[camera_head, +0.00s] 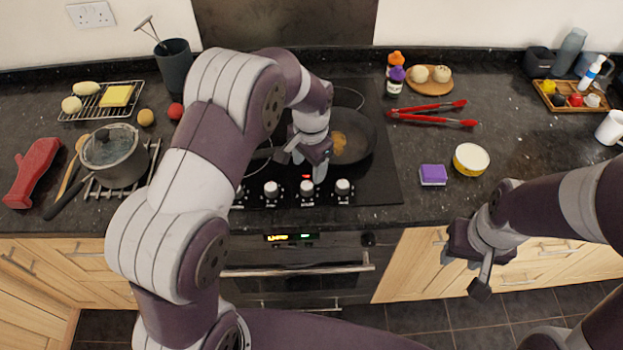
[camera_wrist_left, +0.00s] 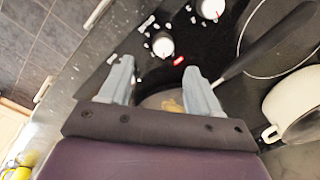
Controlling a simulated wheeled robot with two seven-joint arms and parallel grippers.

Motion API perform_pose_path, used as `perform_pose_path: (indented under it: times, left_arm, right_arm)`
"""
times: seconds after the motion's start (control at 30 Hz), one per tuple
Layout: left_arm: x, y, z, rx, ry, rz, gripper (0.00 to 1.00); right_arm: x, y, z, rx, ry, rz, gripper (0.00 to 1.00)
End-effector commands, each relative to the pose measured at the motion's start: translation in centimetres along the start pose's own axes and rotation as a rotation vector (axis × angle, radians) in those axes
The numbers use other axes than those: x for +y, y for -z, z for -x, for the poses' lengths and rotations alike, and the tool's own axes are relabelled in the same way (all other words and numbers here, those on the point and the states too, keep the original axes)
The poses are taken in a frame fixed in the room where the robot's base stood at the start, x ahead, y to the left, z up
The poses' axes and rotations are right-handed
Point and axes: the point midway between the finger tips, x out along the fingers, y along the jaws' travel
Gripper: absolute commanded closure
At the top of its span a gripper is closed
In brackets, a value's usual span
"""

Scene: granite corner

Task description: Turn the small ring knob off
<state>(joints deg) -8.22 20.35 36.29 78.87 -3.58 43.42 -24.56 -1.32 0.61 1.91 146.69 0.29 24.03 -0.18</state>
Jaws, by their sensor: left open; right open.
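A row of white knobs runs along the front of the black hob: a left one (camera_head: 271,188), a middle one (camera_head: 307,188) and a right one (camera_head: 343,187), with another partly hidden by my left arm. I cannot tell which is the small ring's. A red light glows behind the middle knob. My left gripper (camera_head: 309,170) is open above the hob, just behind the middle knob, fingers pointing down and empty. In the left wrist view, a knob (camera_wrist_left: 163,46) and the red light (camera_wrist_left: 178,61) lie beyond the open fingertips (camera_wrist_left: 158,68). My right gripper (camera_head: 468,274) is open and empty before the counter.
A dark frying pan (camera_head: 362,145) with food stands behind my left gripper. The left wrist view shows a white pot (camera_wrist_left: 292,105) on the hob. A purple sponge (camera_head: 433,175), yellow tin (camera_head: 470,159) and red tongs (camera_head: 432,112) lie right of the hob. A lidded pot (camera_head: 118,165) stands left.

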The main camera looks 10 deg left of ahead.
Motion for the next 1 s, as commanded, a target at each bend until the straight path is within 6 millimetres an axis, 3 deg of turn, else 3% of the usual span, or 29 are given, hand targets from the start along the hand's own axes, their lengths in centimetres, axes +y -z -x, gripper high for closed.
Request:
perform_pose_path:
  times: [0.3, 0.47, 0.7, 0.9, 1.0]
  left_arm:
    - [0.0, 0.0, -7.0, -0.001, -0.001, 0.002, 0.38]
    - [0.0, 0.0, -8.4, 0.001, 0.0, 0.002, 0.38]
    - [0.0, 0.0, -8.6, 0.002, 0.001, 0.003, 0.38]
    - [-0.1, 0.0, -8.6, 0.002, 0.001, 0.003, 0.94]
    - [-0.1, 0.0, -8.5, 0.002, 0.001, 0.003, 0.93]
  right_arm:
    - [0.0, 0.2, 1.9, 0.0, 0.0, 0.0, 0.57]
    - [0.0, 0.2, 2.0, 0.0, 0.0, 0.0, 0.57]
    - [0.0, 0.2, 2.0, 0.0, 0.0, 0.0, 0.57]
    - [0.0, 0.2, 2.0, 0.0, 0.0, 0.0, 0.57]
    - [0.0, 0.2, 2.0, 0.0, 0.0, 0.0, 0.57]
